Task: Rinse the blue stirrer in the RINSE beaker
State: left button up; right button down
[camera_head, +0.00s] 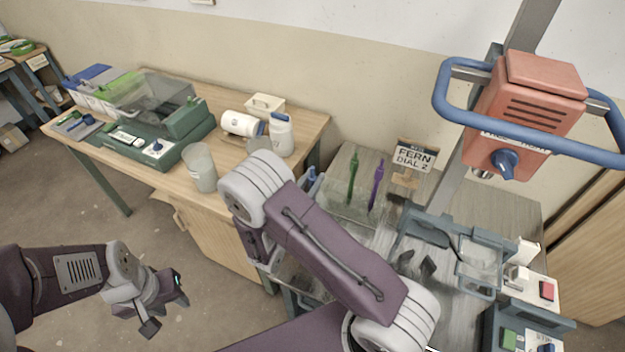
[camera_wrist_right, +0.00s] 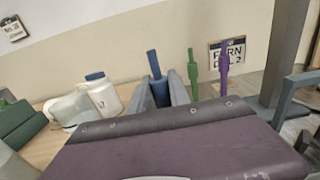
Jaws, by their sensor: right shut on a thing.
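My right gripper (camera_wrist_right: 161,88) is shut on the blue stirrer (camera_wrist_right: 153,64), whose narrow upper end sticks up between the grey fingers in the right wrist view. The stirrer's lower end is hidden there. In the head view my right arm covers most of this gripper. A clear beaker (camera_head: 200,168) stands at the wooden table's front edge, and another clear vessel (camera_head: 258,145) is partly hidden behind my arm. No RINSE label is readable. My left gripper (camera_head: 167,308) is open and empty, low over the floor at left.
A green stirrer (camera_head: 352,178) and a purple stirrer (camera_head: 377,185) stand upright in a clear holder. A sign (camera_head: 414,156) reads FERN DIAL 2. White bottles (camera_head: 281,135) and a green machine (camera_head: 160,135) occupy the wooden table. An orange unit with a blue handle (camera_head: 507,166) overhangs the right bench.

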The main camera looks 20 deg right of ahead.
jog(key=shift+f, duration=0.2)
notch_tip(320, 180, down, 3)
jog(key=shift+r+b, duration=0.15)
jog(key=shift+b, duration=1.1)
jog(key=shift+w+r, duration=0.1)
jog(key=shift+r, duration=0.1)
notch_tip(320, 180, up, 3)
jog(key=p, duration=0.3)
jog(key=shift+f, duration=0.2)
